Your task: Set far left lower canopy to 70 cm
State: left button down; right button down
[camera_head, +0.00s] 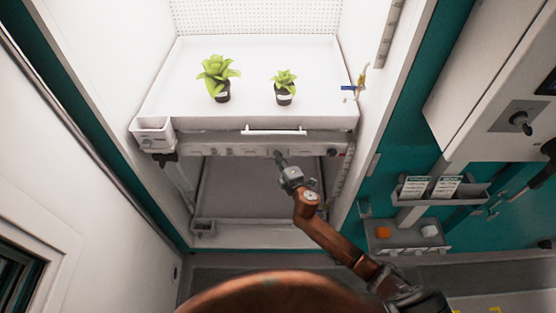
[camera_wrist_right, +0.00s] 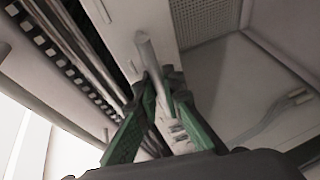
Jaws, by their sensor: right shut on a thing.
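The lower canopy (camera_head: 225,151) is a grey bar-like unit below the white plant shelf in the open chamber. A ruler-like strip (camera_head: 342,187) runs down the chamber's right side below it; its marks are too small to read. My right gripper (camera_head: 281,160) is at the canopy's front edge, right of its middle. In the right wrist view its green fingers (camera_wrist_right: 158,100) are closed around a pale grey handle (camera_wrist_right: 149,55), which sticks up between them. The exact contact is partly hidden by the fingers. My left gripper is not in view.
Two potted plants (camera_head: 219,78) (camera_head: 285,87) stand on the white shelf (camera_head: 250,115). Below the canopy, the bay (camera_head: 245,188) looks empty apart from a small box (camera_head: 203,228) at front left. A holder with cards (camera_head: 440,193) is on the teal wall to the right.

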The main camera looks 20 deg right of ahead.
jog(key=shift+w+r, duration=0.15)
jog(key=shift+r, duration=0.25)
jog(key=shift+r, duration=0.1)
jog(key=c, duration=2.4)
grip_release()
jog(key=shift+d, duration=0.1)
jog(key=o, duration=0.3)
jog(key=shift+o, duration=0.3)
jog(key=shift+f, duration=0.2)
jog(key=shift+s, duration=0.2)
jog(key=v, duration=1.1)
jog(key=shift+s, duration=0.4)
